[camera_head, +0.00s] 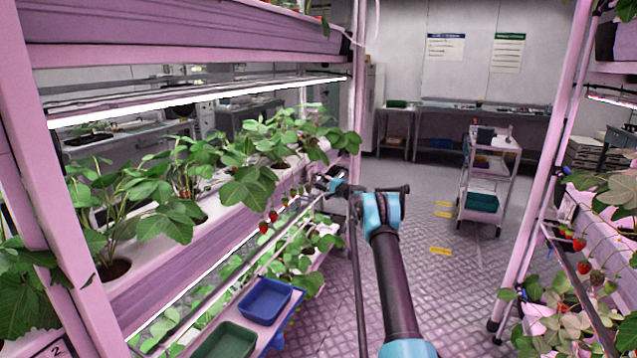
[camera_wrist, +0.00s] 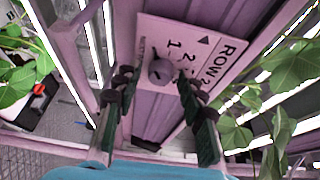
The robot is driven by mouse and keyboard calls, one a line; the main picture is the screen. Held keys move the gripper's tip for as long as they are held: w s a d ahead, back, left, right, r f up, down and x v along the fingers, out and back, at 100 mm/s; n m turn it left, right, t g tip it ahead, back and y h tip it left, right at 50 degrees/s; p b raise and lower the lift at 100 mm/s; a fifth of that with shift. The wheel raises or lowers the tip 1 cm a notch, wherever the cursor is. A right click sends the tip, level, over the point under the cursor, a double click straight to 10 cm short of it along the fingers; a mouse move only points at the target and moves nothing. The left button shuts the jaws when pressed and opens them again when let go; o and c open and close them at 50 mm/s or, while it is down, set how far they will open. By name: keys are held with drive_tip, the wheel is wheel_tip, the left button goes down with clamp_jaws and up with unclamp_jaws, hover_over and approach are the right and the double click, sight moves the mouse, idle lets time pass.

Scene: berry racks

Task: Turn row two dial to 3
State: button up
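The row two dial (camera_wrist: 161,72) is a small round grey knob on a pale pink plate (camera_wrist: 222,48) in the wrist view. The plate reads "ROW 2", with digits 1 and 2 and a triangle mark legible; other print is too small or hidden. My gripper (camera_wrist: 155,82) is open, one dark finger to each side of the knob with gaps showing between. I cannot tell how deep the fingertips reach or where the knob points. In the head view my gripper (camera_head: 338,186) is at the far end of the left rack; the dial cannot be made out there.
The left rack's planter (camera_head: 160,245) carries strawberry plants. A blue tray (camera_head: 264,300) and a green tray (camera_head: 226,342) sit below it. A pink rack post (camera_head: 357,90) stands close to my gripper. The aisle floor is clear up to a cart (camera_head: 490,180). Another rack stands right.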

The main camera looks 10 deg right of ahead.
clamp_jaws()
drive_tip(key=m+g, duration=0.1)
drive_tip(key=m, duration=0.1)
drive_tip(key=m+g, duration=0.1)
drive_tip(key=m, duration=0.1)
drive_tip(key=shift+d+r+h, duration=0.1)
drive_tip(key=shift+r+h, duration=0.1)
drive_tip(key=shift+h, duration=0.1)
drive_tip(key=m+g, duration=0.1)
drive_tip(key=m, duration=0.1)
drive_tip(key=m+g, duration=0.1)
drive_tip(key=m, duration=0.1)
drive_tip(key=shift+w+r+m, duration=0.15)
drive_tip(key=shift+m, duration=0.15)
drive_tip(key=shift+g, duration=0.4)
drive_tip(key=shift+o, duration=1.2)
unclamp_jaws()
